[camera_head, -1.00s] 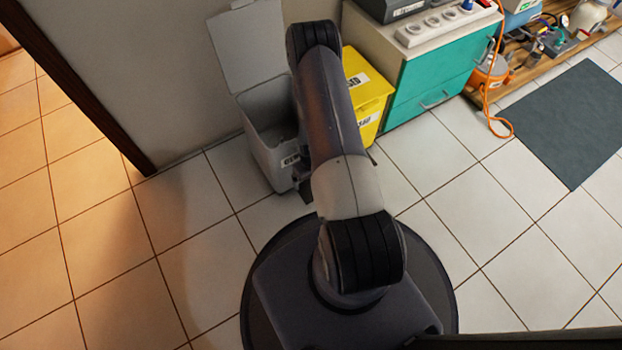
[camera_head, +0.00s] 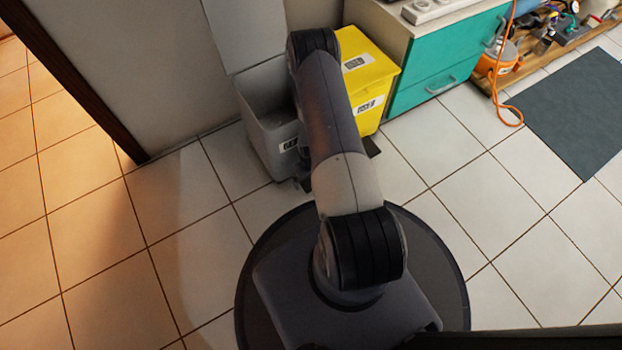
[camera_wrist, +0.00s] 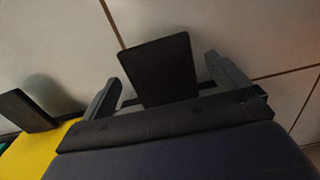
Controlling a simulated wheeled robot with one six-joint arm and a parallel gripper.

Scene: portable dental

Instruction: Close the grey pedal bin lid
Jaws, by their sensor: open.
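The grey pedal bin (camera_head: 265,142) stands against the wall in the head view, partly behind my arm. Its lid (camera_head: 246,34) is raised against the wall, so the bin is open. In the wrist view my gripper (camera_wrist: 161,68) is open, with one finger on each side of a flat black plate (camera_wrist: 160,68), which looks like the grey bin's pedal. No object is gripped; whether the fingers touch the plate I cannot tell. In the head view my arm hides most of the gripper and this pedal.
A yellow bin (camera_head: 366,75) stands right beside the grey one; its black pedal (camera_wrist: 24,110) shows in the wrist view. A teal-fronted cabinet (camera_head: 440,78) is further right. A dark mat (camera_head: 575,115) lies on the tiles. The floor at left is clear.

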